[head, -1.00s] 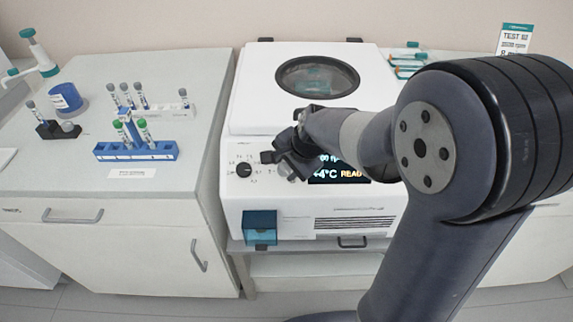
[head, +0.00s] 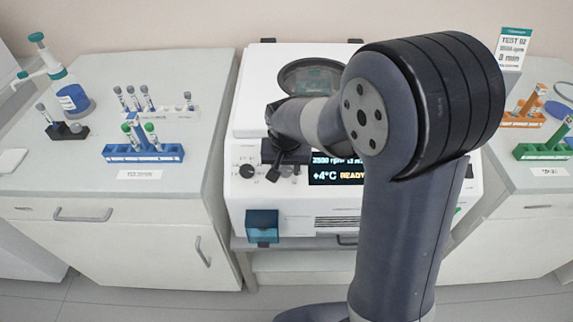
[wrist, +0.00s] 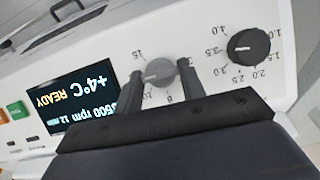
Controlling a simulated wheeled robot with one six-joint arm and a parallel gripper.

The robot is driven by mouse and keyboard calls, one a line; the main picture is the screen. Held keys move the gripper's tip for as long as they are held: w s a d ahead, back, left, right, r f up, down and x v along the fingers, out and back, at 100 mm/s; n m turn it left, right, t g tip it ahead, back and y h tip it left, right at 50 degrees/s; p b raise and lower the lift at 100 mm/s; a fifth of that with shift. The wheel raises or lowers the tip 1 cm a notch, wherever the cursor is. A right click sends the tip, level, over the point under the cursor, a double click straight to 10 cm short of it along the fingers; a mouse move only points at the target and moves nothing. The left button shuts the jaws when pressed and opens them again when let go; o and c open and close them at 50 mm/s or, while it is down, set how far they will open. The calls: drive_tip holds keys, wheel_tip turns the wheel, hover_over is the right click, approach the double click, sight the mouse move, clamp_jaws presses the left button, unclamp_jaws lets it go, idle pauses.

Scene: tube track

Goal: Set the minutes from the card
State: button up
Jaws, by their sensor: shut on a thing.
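The centrifuge (head: 252,100) has a grey minutes knob (wrist: 158,72), with a pointer ridge and a printed scale around it, seen in the wrist view. My gripper (wrist: 160,76) is shut on this knob, one finger on each side. In the head view my gripper (head: 284,170) is at the front panel, and the arm hides part of it. The display (wrist: 72,97) reads +4°C READY, 3500 rpm and 12 min. The card (head: 513,50) at the back right reads TEST 02, with an rpm line and 8 min.
A black knob (wrist: 248,46) with its own scale sits beside the grey one. A blue tube rack (head: 143,153) stands on the left bench. Orange (head: 522,120) and green (head: 541,151) racks stand on the right bench. A teal box (head: 262,226) is on the machine's lower front.

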drive_tip(key=n, duration=0.2)
drive_tip(key=n+h, duration=0.1)
drive_tip(key=n, duration=0.1)
drive_tip(key=shift+a+h, duration=0.2)
drive_tip(key=shift+h, duration=0.1)
drive_tip(key=n, duration=0.2)
drive_tip(key=n+t+h+b, duration=0.1)
drive_tip(key=n, duration=0.1)
drive_tip(key=shift+a+f+h, duration=0.1)
drive_tip(key=shift+f+h, duration=0.05)
drive_tip(key=shift+h, duration=0.15)
drive_tip(key=n+b, duration=0.1)
drive_tip(key=n, duration=0.1)
drive_tip(key=n+t+h, duration=0.1)
drive_tip(key=n, duration=0.1)
drive_tip(key=shift+s+a+f+n+b, duration=0.1)
drive_tip(key=shift+s+n+b, duration=0.1)
drive_tip(key=shift+n+b, duration=0.15)
drive_tip(key=shift+s+n+t+h+b, duration=0.1)
drive_tip(key=shift+n+t+h+b, duration=0.5)
drive_tip(key=shift+n, duration=1.45)
drive_tip(key=shift+t, duration=0.3)
drive_tip(key=o, duration=1)
